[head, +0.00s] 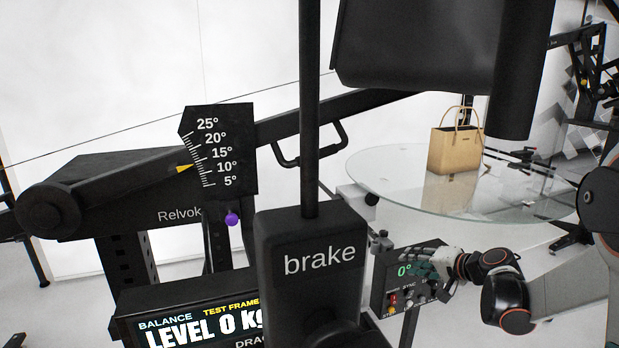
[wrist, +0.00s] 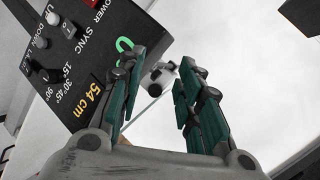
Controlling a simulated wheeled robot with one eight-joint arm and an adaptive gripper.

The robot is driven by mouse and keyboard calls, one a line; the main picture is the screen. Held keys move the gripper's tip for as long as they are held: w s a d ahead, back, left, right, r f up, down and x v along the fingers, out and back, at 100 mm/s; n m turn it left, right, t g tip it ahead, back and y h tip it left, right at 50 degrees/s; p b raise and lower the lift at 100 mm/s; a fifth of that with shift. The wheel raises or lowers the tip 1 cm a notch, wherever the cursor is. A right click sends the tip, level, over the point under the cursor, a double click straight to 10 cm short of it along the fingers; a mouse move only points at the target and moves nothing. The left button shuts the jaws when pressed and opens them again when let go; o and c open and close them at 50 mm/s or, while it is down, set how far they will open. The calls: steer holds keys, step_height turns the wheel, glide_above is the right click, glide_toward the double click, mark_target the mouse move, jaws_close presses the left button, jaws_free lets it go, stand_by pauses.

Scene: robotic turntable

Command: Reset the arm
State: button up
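My gripper (head: 428,270) is at the lower right in the head view, in front of the small black control panel (head: 380,290) with a green 0° readout. In the wrist view my gripper (wrist: 162,62) has its two green-padded fingers apart, with nothing between them. The panel (wrist: 95,35) shows there at upper left, close to the left finger, with knobs, switches and a yellow "54 cm" readout. Whether a finger touches it I cannot tell. A long black boom arm (head: 375,100) slants up to the right past an angle scale (head: 217,150); its yellow pointer is near 10°.
A black post and block marked "brake" (head: 320,262) stand in the foreground. A balance display (head: 195,318) reads "LEVEL 0 KG". A round glass turntable (head: 400,190) bears a tan bag (head: 455,150). A purple knob (head: 232,218) hangs below the scale.

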steer(key=s+a+r+n+g+h, duration=0.1)
steer(key=s+a+r+n, duration=0.2)
steer(key=s, duration=0.4)
steer(key=s+a+r+n+g+h+p, duration=0.1)
steer(key=s+a+r+h, duration=0.1)
steer(key=s+a+r, duration=0.3)
steer(key=s+a+r+n+g+h, duration=0.1)
steer(key=s+a+r+n, duration=0.15)
steer(key=s, duration=0.55)
steer(key=s+f+h+b, duration=0.1)
steer(key=s+f, duration=0.1)
steer(key=s, duration=0.6)
steer(key=s+f+n+h+b, duration=0.1)
steer(key=s+f, duration=0.2)
steer(key=s, duration=0.5)
steer(key=shift+d+f+g, duration=0.15)
steer(key=shift+d+g, duration=0.15)
steer(key=shift+d, duration=0.1)
